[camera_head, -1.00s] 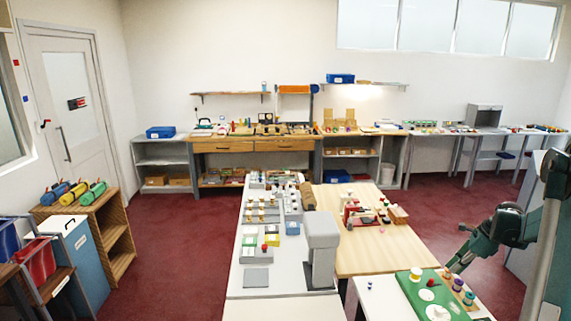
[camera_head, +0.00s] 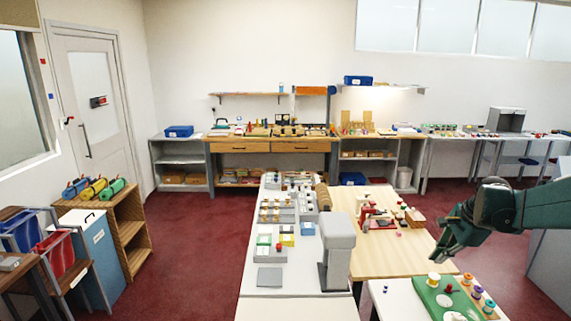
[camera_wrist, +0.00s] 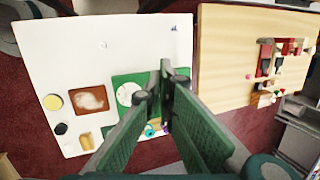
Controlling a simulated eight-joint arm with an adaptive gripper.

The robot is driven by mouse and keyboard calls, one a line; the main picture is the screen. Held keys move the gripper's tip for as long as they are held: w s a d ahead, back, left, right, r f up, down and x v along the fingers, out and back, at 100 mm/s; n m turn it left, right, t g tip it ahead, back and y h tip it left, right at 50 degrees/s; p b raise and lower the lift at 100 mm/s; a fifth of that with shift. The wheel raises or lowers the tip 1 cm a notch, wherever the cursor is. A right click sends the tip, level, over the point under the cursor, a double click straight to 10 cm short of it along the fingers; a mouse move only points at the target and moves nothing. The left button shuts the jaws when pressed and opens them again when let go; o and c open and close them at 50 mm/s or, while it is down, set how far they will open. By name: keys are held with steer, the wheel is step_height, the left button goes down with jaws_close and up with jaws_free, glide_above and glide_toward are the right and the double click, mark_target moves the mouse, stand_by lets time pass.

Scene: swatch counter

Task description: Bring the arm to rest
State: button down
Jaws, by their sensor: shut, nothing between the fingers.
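My gripper (camera_head: 437,256) shows at the right of the head view, at the end of my dark green arm. It hangs in the air above the far edge of the white counter (camera_head: 395,300), to the right of the wooden table (camera_head: 375,262). In the wrist view my gripper (camera_wrist: 165,95) has its fingertips together, with nothing between them. It hangs over the green board (camera_wrist: 125,78) on the counter, and part of that board is hidden behind the fingers.
The green board carries a white disc (camera_wrist: 128,93), and colored spools (camera_head: 478,292) stand beside it. A brown square tray (camera_wrist: 88,100) and a yellow disc (camera_wrist: 53,102) lie on the counter. Red items (camera_head: 378,220) sit on the wooden table. Red floor lies beyond.

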steer(key=s+a+r+n+t+h+b, duration=0.1)
steer(key=s+a+r+n, duration=0.25)
steer(key=s+a, duration=0.45)
steer(key=s+a+r+n+b, duration=0.1)
steer(key=s+a+r+n, duration=0.1)
steer(key=s+a+n, duration=0.6)
steer(key=s+a+f+n+t+b, duration=0.1)
steer(key=s+a+f+n, duration=0.2)
steer(key=s+a, duration=0.3)
steer(key=s+a+f+n+t+b, duration=0.1)
steer(key=s+a+f+n, duration=0.2)
steer(key=s+a, duration=0.4)
steer(key=shift+s+n+t, duration=0.3)
steer(key=shift+s+n, duration=0.25)
steer(key=shift+s, duration=0.35)
